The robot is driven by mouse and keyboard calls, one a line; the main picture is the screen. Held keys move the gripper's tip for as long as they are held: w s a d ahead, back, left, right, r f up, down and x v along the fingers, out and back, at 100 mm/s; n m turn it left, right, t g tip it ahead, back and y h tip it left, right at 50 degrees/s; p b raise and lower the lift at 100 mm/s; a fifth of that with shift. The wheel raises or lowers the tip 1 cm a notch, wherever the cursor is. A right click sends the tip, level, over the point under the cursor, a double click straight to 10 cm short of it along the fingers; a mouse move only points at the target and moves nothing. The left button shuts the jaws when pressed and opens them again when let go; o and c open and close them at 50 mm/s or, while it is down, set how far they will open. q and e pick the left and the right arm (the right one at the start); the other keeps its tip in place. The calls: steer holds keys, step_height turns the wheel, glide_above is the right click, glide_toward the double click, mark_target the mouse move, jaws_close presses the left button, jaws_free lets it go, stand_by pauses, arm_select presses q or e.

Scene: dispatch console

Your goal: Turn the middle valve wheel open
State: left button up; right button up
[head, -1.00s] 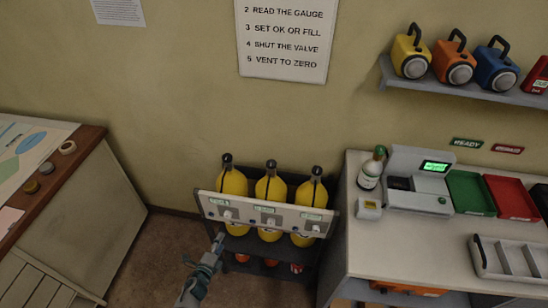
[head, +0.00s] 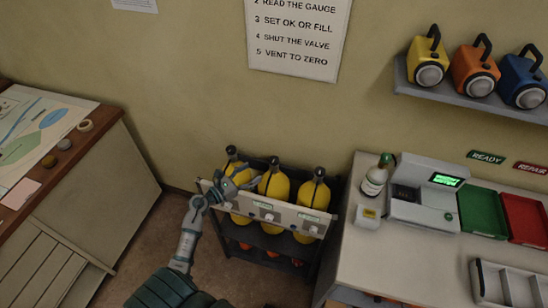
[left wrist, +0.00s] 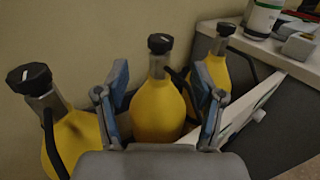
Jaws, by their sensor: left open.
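Three yellow cylinders stand in a dark rack, each topped by a black valve wheel. The middle valve wheel (head: 274,162) sits on the middle cylinder (head: 272,187). In the left wrist view the middle wheel (left wrist: 160,43) has a white mark and stands upright on a grey neck above the middle cylinder (left wrist: 158,105). My left gripper (head: 242,178) is open and empty, in front of the rack, left of the middle wheel in the head view. In the left wrist view its blue-padded fingers (left wrist: 168,88) frame the middle cylinder, apart from the wheel. My right gripper is not in view.
The left wheel (left wrist: 28,77) and right wheel (left wrist: 225,29) flank the middle one. A pale gauge panel (head: 290,214) runs across the rack's front. A counter (head: 390,255) stands close on the right, a wooden cabinet (head: 85,200) on the left.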

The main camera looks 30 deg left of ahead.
mark_target(274, 158)
arm_select(q)
steer(key=p+x, duration=0.1)
steer(key=x, duration=0.9)
steer(key=shift+w+d, duration=0.25)
steer(key=shift+d, duration=0.05)
steer(key=shift+w+d+f, duration=0.1)
steer(key=shift+w+f, duration=0.1)
steer(key=shift+w, duration=0.25)
steer(key=shift+c, duration=0.3)
steer(key=shift+a, duration=0.2)
steer(key=c, duration=0.4)
steer(key=shift+d, duration=0.15)
steer(key=c, duration=0.7)
